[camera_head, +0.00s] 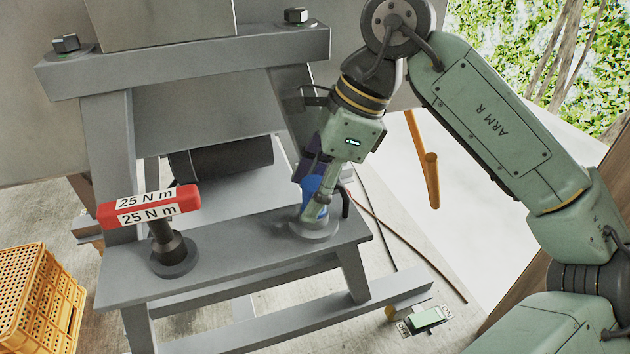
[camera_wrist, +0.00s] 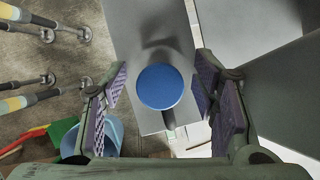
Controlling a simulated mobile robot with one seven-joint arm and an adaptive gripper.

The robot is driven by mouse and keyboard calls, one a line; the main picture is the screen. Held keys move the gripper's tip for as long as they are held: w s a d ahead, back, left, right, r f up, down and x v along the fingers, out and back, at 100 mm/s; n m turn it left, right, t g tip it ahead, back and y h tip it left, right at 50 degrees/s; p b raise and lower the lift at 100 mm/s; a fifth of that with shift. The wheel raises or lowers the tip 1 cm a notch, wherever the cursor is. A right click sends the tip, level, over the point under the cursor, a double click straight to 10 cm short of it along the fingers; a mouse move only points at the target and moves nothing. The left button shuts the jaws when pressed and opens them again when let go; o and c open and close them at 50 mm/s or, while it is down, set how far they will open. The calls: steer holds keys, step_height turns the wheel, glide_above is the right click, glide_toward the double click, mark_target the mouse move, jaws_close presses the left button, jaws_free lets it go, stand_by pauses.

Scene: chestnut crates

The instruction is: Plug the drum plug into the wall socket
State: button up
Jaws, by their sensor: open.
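A blue piece, probably the drum plug (camera_head: 311,184), stands upright on a round grey base on the low metal bench (camera_head: 232,240). In the wrist view its blue round top (camera_wrist: 160,87) lies between the finger pads, with a gap on both sides. My gripper (camera_head: 315,203) points down around it and partly hides it in the head view. In the wrist view my gripper (camera_wrist: 159,95) has its purple-padded fingers spread wide. I cannot make out a wall socket in either view.
A red-handled tool marked 25 N m (camera_head: 150,207) stands on the bench's left. A green ON/OFF switch (camera_head: 427,318) is low at right, near cables on the floor. An orange bar (camera_head: 424,165) hangs behind. A yellow crate (camera_head: 38,303) sits lower left.

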steer(key=shift+c, duration=0.4)
jaws_close()
stand_by(0.6)
steer(key=shift+r+p, duration=0.35)
steer(key=shift+r, duration=0.3)
stand_by(0.5)
steer(key=c, duration=0.6)
jaws_free()
jaws_close()
